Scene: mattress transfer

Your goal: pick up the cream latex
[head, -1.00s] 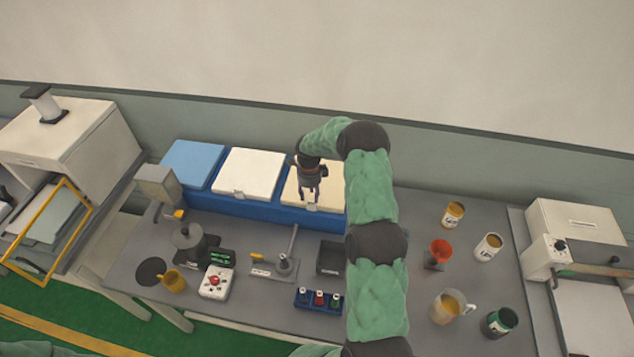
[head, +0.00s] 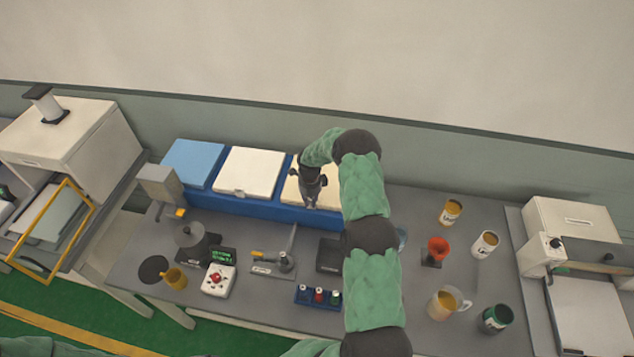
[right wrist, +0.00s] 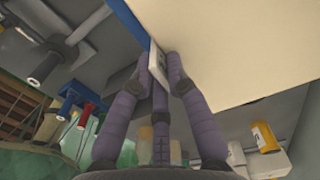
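The cream latex (head: 329,193) is a pale slab at the right end of a row of three on a long blue base (head: 240,204). It is partly hidden behind my right arm. In the right wrist view it fills the upper right (right wrist: 245,50). My right gripper (head: 311,203) is at its front edge. In the right wrist view the gripper's fingertips (right wrist: 159,68) are close together on both sides of a small light tab at that edge and look shut on it. My left gripper is out of view; only a green sleeve shows at the lower left.
A white slab (head: 249,173) and a blue slab (head: 192,162) sit left of the cream one. A black tray (head: 329,254) and a vial rack (head: 318,297) are in front. Cups, a red funnel (head: 438,247) and a jug (head: 446,304) stand right of my arm.

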